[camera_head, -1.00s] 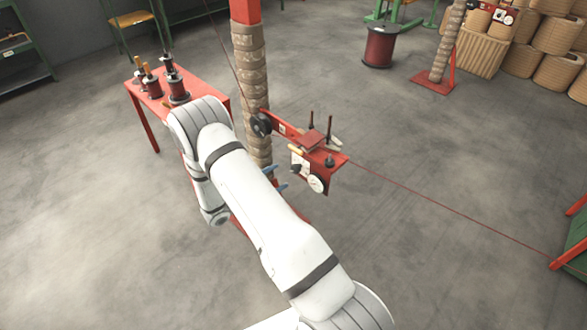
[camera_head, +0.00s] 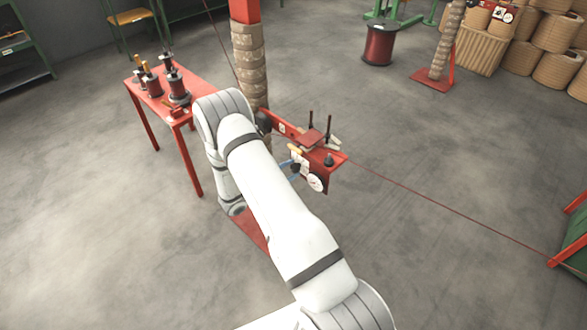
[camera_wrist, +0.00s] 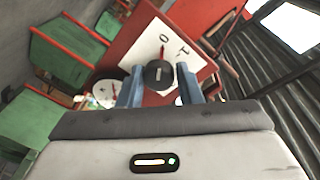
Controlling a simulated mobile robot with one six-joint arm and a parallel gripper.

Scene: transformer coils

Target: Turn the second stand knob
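In the head view my gripper (camera_head: 292,170) is at the stand's left side, partly behind my arm. A round white gauge (camera_head: 316,183) is just right of the knob.
The red stand bracket (camera_head: 335,170) carries two dark upright rods. A rope-wrapped post (camera_head: 250,70) rises behind it. A red wire (camera_head: 440,204) runs right from the stand. A red table (camera_head: 190,108) with spools stands left. Grey floor is clear in front.

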